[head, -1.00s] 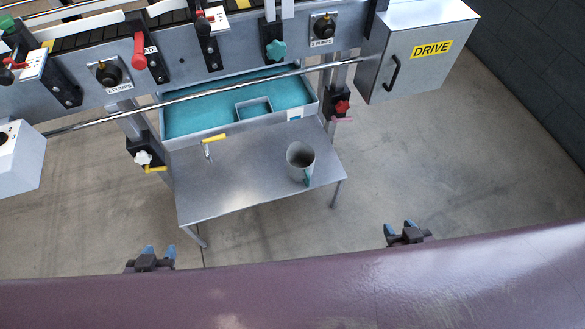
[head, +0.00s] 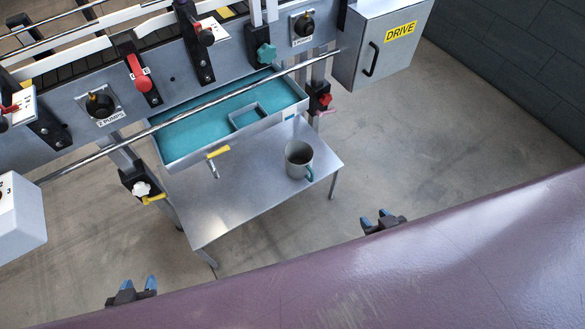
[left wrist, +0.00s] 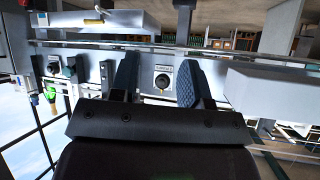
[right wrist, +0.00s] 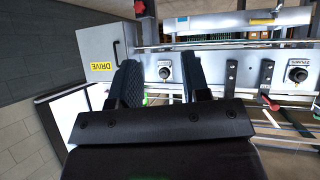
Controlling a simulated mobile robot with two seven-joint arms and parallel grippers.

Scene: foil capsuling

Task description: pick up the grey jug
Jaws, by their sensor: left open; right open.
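The grey jug (head: 297,156) stands upright on the low metal table (head: 235,205) below the machine, near the table's right edge. Its teal handle (head: 309,174) points towards me and to the right. My left gripper (head: 139,284) is open and empty, low at the left, well short of the table. My right gripper (head: 377,217) is open and empty, to the right of the table and apart from the jug. The open fingers also show in the left wrist view (left wrist: 157,80) and the right wrist view (right wrist: 160,80). I cannot make out the jug in either wrist view.
A teal-lined tray (head: 180,159) with a yellow-handled drain tap (head: 216,153) hangs just above the table's back. A long steel rod (head: 200,109) crosses the machine front. The DRIVE box (head: 383,45) is at the upper right. The floor (head: 400,150) right of the table is clear.

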